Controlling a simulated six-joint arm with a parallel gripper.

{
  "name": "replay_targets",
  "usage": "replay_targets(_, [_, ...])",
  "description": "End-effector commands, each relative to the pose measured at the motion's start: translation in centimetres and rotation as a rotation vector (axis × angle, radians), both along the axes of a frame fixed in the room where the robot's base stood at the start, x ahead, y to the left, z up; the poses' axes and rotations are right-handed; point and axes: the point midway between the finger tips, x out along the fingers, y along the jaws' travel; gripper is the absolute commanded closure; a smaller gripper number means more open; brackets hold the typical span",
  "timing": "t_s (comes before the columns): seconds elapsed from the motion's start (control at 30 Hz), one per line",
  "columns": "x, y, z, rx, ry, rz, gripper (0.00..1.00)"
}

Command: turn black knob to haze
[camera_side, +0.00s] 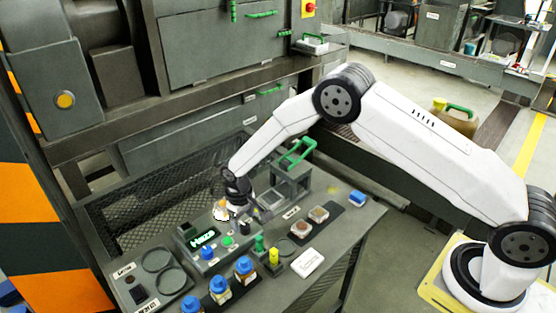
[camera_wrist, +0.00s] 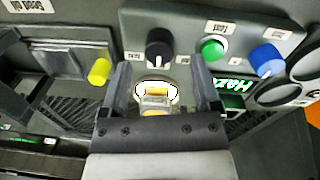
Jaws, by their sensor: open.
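The black knob (camera_wrist: 158,44) stands on a grey control panel in the wrist view, just beyond my fingertips. A small pale mark shows on its near side. The knob also shows in the side view (camera_side: 243,227), just below my gripper (camera_side: 236,199). In the wrist view my gripper (camera_wrist: 160,66) is open, with nothing held between its fingers. A green lit screen (camera_wrist: 236,86) lies to the right of the fingers. It reads "Haze", and it also shows in the side view (camera_side: 203,238).
A green button (camera_wrist: 212,48) and a blue knob (camera_wrist: 268,60) sit right of the black knob. A small vial (camera_wrist: 155,100) stands by a bright white ring beneath my fingers. A yellow knob (camera_wrist: 98,71) is at left. Blue-capped jars (camera_side: 220,290) stand at the bench's front.

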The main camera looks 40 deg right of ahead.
Motion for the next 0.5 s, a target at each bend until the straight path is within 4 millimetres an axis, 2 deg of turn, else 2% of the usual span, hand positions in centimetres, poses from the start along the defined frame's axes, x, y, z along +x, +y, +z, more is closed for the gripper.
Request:
replay_targets(0.3, [0.0,0.2,3.9,0.000,-0.001,0.001,0.19])
replay_targets(0.5, [0.0,0.2,4.9,0.000,-0.001,0.000,0.19])
